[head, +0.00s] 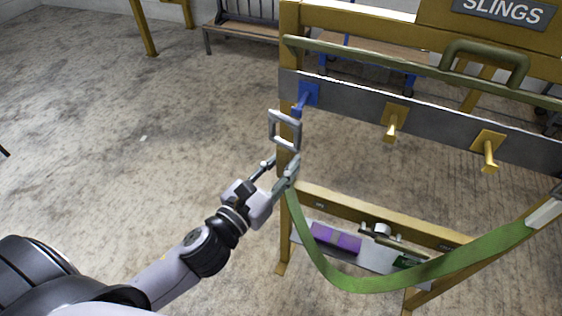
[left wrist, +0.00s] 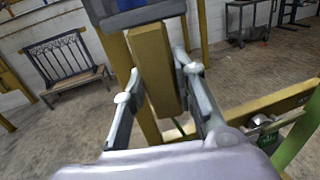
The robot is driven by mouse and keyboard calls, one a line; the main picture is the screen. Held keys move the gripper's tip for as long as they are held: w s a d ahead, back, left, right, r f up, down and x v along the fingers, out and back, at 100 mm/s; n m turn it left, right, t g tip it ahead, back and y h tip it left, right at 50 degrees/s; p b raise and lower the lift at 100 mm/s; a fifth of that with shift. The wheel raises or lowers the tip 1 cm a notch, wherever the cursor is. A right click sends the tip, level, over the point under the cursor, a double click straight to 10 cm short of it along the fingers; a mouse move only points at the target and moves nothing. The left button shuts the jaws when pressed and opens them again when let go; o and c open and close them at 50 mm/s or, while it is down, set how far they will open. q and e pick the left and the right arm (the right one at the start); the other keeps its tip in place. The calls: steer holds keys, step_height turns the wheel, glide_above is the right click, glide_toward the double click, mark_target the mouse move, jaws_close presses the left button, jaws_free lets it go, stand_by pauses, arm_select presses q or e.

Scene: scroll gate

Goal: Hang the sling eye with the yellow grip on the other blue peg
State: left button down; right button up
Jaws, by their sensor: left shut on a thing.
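The sling's near eye (head: 271,130) is a grey squared metal ring just below and left of the blue peg (head: 304,96). Its upper edge is close to the peg tip; I cannot tell whether the peg is inside it. My left gripper (head: 280,172) is below the eye. The left wrist view shows its fingers (left wrist: 160,98) shut on the yellow grip (left wrist: 153,62). The green sling (head: 370,282) hangs from there in a deep curve and rises to the right, where its pale end section (head: 545,213) leaves the picture. The right gripper is not in view.
The yellow rack (head: 290,50) has a grey peg rail (head: 350,97) with two yellow pegs (head: 391,122) (head: 488,150). A green bar (head: 380,60) runs above it. A lower shelf holds a purple bundle (head: 336,238). Floor left of the rack is clear; a bench (head: 240,35) stands behind.

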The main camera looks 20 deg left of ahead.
arm_select(q)
steer(key=w+f, duration=0.1)
steer(key=w, duration=0.9)
steer(key=shift+d+f, duration=0.15)
steer(key=shift+f, duration=0.05)
stand_by(1.0)
stand_by(0.5)
steer(key=c, duration=1.2)
jaws_free()
steer(key=shift+f, duration=0.1)
steer(key=shift+o, duration=0.4)
steer(key=shift+o, duration=0.8)
